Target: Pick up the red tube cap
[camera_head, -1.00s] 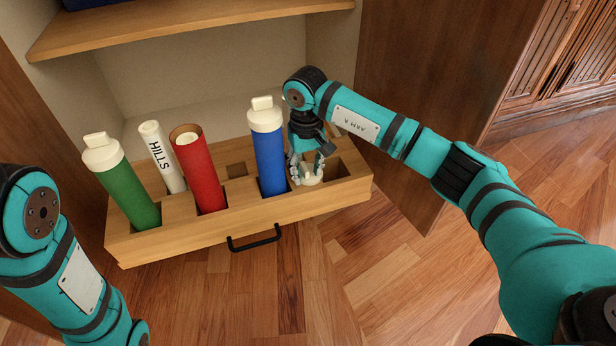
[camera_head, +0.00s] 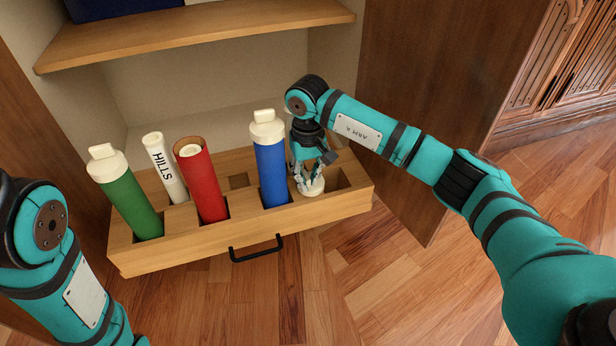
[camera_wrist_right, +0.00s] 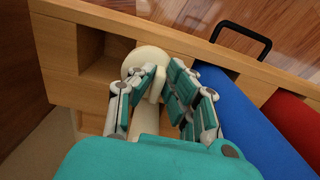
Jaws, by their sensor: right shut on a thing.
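The red tube (camera_head: 203,185) stands tilted in a drawer slot, its top open with a pale roll showing inside. A cream cap (camera_head: 314,188) sits at the drawer's right part, beside the blue tube; it also shows in the right wrist view (camera_wrist_right: 146,58). My right gripper (camera_head: 307,178) points down over this cap and is shut on its raised tab; its fingers (camera_wrist_right: 160,82) flank the tab in the wrist view. The cap seems to be still at the drawer's top surface. My left arm shows at the left edge, but its gripper is out of view.
The wooden drawer (camera_head: 190,248) is open, with a black handle (camera_head: 256,249). It holds a green tube (camera_head: 132,205) and a blue tube (camera_head: 271,172), both capped, and a white "HILLS" roll (camera_head: 164,168). A shelf (camera_head: 200,36) is above; a cabinet door (camera_head: 415,110) stands at right.

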